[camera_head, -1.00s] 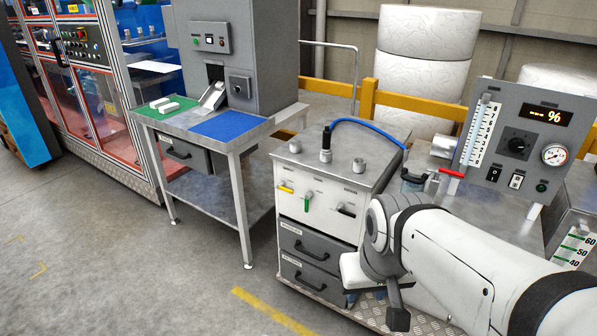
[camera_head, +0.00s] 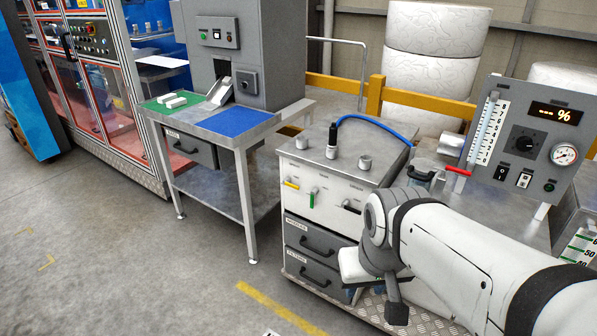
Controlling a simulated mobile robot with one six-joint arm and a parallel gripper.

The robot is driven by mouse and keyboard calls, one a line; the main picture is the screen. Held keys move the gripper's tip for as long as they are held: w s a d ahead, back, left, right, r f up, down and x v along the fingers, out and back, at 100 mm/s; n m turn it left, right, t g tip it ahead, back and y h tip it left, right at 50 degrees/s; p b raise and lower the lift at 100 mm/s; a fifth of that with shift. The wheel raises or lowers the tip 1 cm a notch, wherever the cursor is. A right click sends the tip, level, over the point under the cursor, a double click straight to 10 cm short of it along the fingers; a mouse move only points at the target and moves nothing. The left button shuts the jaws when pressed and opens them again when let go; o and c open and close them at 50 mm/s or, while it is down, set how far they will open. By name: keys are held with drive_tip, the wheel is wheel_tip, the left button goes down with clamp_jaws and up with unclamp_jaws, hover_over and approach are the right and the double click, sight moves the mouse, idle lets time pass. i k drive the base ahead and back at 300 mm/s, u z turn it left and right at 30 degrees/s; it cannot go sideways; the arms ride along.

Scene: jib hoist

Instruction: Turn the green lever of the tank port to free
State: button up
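The green lever (camera_head: 312,198) is on the white front of a metal cabinet (camera_head: 313,178), in the middle between two other levers. Its handle hangs straight down below its pivot. The small labels above the levers are too small to read. My gripper (camera_head: 362,268) is at the end of my white arm, to the right of and below the green lever in the picture and apart from it. It is small and partly hidden by my wrist, so its fingers do not show clearly.
A yellow lever (camera_head: 292,184) and a black lever (camera_head: 351,207) flank the green one. Metal ports and a blue hose (camera_head: 375,121) are on top. Drawers with black handles (camera_head: 310,243) lie below. A red-handled valve (camera_head: 458,171) stands behind my arm. Floor at front left is clear.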

sight(315, 190)
drive_tip(key=u, duration=0.2)
drive_tip(key=i, duration=1.2)
drive_tip(key=z, duration=0.3)
